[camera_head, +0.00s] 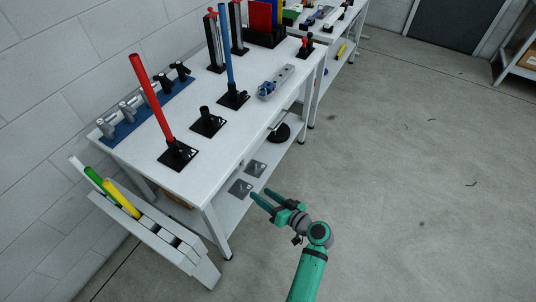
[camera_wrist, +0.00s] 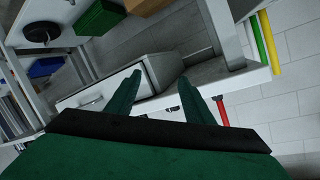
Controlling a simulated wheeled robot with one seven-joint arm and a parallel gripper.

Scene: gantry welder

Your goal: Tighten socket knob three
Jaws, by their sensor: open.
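Three black square sockets stand in a row on the white table (camera_head: 190,196). The nearest socket (camera_head: 178,156) holds a tilted red rod (camera_head: 150,98). The middle socket (camera_head: 208,122) is empty, with a short black post. The far socket (camera_head: 234,97) holds an upright blue rod (camera_head: 228,48). Their knobs are too small to make out, and I cannot tell which is number three. My gripper (camera_head: 261,193) is open and empty, beyond the table's right edge and apart from the sockets. Its fingers also show in the wrist view (camera_wrist: 158,78).
A white rack (camera_head: 150,238) with green and yellow rods (camera_head: 122,198) stands at the table's near end. Grey clamps on a blue strip (camera_head: 140,112) line the wall. A grey-blue tool (camera_head: 275,82) lies on the table.

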